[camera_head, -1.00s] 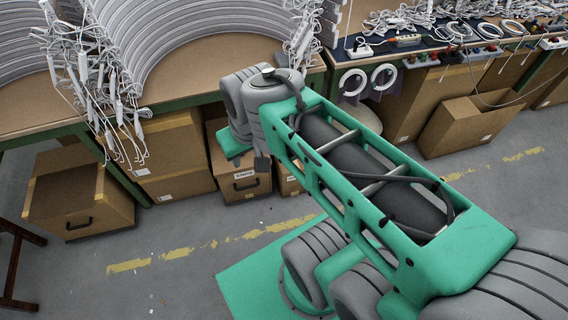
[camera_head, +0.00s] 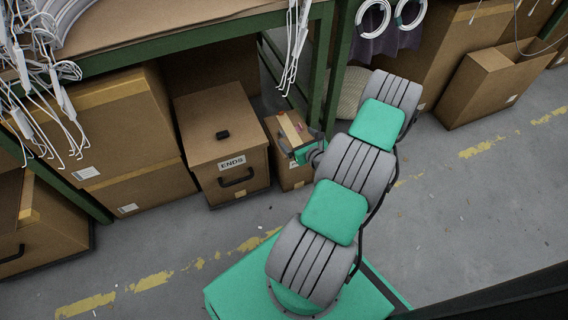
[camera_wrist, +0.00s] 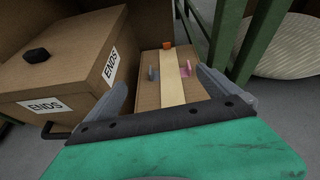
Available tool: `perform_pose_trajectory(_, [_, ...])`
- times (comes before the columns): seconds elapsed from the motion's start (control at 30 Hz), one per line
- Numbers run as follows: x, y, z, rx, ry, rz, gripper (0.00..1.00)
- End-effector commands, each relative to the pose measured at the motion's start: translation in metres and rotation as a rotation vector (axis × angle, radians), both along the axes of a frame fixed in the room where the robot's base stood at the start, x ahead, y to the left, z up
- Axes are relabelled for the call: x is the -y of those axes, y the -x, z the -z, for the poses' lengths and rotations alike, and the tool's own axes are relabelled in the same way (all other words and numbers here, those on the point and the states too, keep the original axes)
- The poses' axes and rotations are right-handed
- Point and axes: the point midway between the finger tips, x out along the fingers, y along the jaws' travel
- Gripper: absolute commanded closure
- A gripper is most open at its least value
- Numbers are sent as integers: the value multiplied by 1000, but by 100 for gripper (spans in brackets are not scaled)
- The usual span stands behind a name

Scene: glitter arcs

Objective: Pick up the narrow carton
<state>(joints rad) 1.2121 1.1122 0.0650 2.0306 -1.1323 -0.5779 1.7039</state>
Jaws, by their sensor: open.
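The narrow carton (camera_head: 293,178) is a small brown box with a pale tape strip on top. It stands on the floor under the table, just right of the box labelled ENDS. In the wrist view the carton (camera_wrist: 147,95) lies ahead, between my two fingers. My gripper (camera_wrist: 163,84) is open, with one grey finger toward each side of the carton. A grey mark and a pink mark or item show on its top, and a small orange thing at its far end. In the head view my gripper (camera_head: 300,148) is at the carton's top right; my arm hides part of it.
Green table legs (camera_head: 335,75) rise close behind and right. White cables (camera_head: 292,45) hang from the table edge. More cartons (camera_head: 120,125) stand left; open floor lies in front.

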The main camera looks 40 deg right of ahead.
Motion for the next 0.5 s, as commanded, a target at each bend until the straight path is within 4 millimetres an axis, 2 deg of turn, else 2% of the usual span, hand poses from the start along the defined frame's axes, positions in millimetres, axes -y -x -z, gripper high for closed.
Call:
perform_pose_trajectory(0.03, [6,6,14,14,-32,42,0])
perform_pose_trajectory(0.13, [14,2,20,27,-54,73,0])
perform_pose_trajectory(0.5, [31,-48,47,26,-49,65,0])
